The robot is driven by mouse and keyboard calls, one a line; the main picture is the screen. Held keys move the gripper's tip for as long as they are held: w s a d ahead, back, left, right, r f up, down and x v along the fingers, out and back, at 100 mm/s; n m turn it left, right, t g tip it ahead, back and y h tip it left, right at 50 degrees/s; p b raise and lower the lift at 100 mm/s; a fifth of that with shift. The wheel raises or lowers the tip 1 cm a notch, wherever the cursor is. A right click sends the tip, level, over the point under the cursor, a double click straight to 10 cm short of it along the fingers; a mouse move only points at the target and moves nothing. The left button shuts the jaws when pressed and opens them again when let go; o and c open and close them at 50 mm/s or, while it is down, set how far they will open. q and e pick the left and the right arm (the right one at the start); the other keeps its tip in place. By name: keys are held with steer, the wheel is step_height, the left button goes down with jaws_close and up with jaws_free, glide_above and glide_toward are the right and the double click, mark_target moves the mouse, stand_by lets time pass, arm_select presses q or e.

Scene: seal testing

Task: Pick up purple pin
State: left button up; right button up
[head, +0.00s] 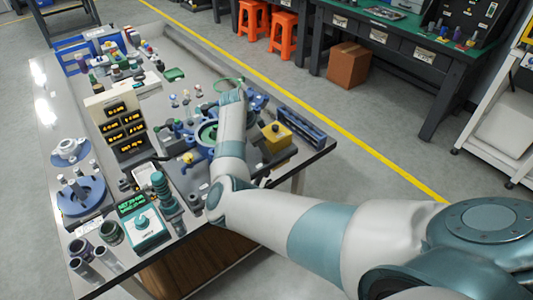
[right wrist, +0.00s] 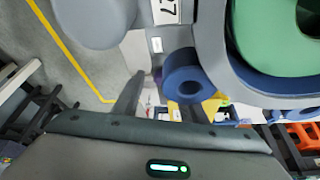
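I cannot clearly make out a purple pin in either view; small dark and coloured parts on the table are too small to tell apart. My right arm reaches over the right part of the grey table (head: 205,75) in the head view, and its hand covers part of the blue parts there. In the right wrist view my right gripper (right wrist: 162,100) has its two fingers apart, with nothing visibly held between them. A blue ring-shaped part (right wrist: 182,72) is close beyond the fingers. My left gripper is not in view.
A large blue and green round part (right wrist: 285,45) is close on the right of the wrist view. A yellow box (head: 277,136) is right of my forearm. A display stack (head: 118,122) stands left. A green-topped device (head: 142,226) is at the near edge.

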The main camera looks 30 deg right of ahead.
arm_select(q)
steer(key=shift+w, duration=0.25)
arm_select(e)
jaws_close()
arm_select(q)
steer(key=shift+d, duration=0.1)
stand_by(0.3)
arm_select(e)
steer(key=shift+r+b, duration=0.3)
steer(key=shift+r, duration=0.3)
steer(key=r, duration=0.2)
steer(key=r+b, duration=0.1)
steer(key=shift+s+d, duration=0.1)
steer(key=shift+s, duration=0.15)
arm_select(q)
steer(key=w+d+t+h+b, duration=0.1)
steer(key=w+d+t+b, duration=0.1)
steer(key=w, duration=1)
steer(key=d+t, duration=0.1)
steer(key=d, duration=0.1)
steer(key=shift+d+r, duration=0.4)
arm_select(e)
steer(key=s+d+r, duration=0.3)
steer(key=s+r, duration=0.3)
steer(key=s, duration=0.4)
steer(key=shift+s+d+r, duration=0.15)
steer(key=shift+s+r, duration=0.15)
steer(key=shift+r, duration=0.05)
